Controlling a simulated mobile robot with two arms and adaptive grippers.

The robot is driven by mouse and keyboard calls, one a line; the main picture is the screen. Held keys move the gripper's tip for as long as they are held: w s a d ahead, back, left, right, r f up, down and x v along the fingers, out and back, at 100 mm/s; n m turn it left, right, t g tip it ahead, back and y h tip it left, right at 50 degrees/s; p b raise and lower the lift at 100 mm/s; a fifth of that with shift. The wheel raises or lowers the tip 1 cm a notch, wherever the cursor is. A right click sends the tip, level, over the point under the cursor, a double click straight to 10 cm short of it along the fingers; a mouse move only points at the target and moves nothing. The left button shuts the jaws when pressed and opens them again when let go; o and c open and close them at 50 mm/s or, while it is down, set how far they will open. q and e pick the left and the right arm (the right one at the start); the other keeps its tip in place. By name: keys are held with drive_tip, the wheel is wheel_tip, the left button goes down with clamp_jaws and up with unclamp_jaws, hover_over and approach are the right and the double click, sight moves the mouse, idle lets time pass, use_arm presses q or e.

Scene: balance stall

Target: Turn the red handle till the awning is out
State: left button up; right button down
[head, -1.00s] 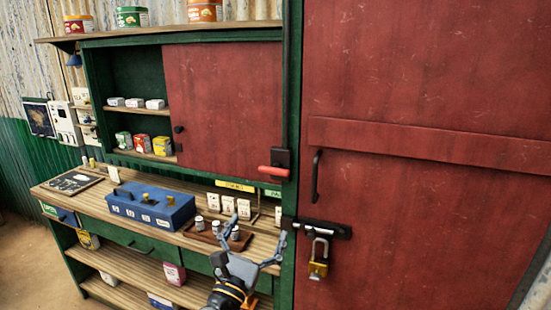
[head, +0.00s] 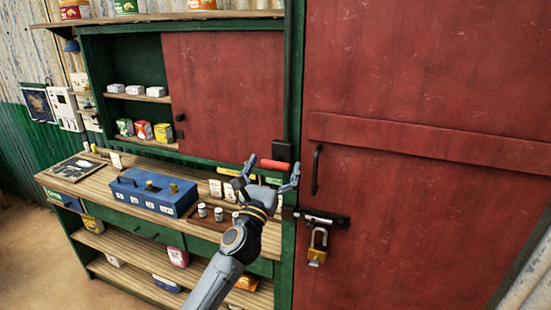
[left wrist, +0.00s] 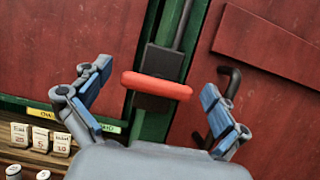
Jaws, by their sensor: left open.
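The red handle (head: 274,164) sticks out from a dark box (head: 282,150) on the green post between the cabinet and the red door. My left gripper (head: 271,174) is open just below and in front of it in the head view. In the left wrist view the red handle (left wrist: 157,86) lies level between the two spread fingers of my left gripper (left wrist: 157,98), ahead of the palm, and I see no contact. A dark rod (left wrist: 184,22) runs up from the box. The awning is not in view. My right gripper is not in view.
The large red door (head: 420,150) has a black pull handle (head: 316,170) close to the right finger, and a bolt with a padlock (head: 317,246) below. A wooden counter (head: 85,188) carries a blue box (head: 152,196) and small weights. A red sliding panel (head: 225,95) is at left.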

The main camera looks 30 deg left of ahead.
use_arm(q)
drive_tip(key=shift+w+r, duration=0.15)
drive_tip(key=shift+w, duration=0.15)
drive_tip(key=shift+a, duration=0.1)
drive_tip(key=c, duration=1.2)
drive_tip(key=shift+o, duration=0.2)
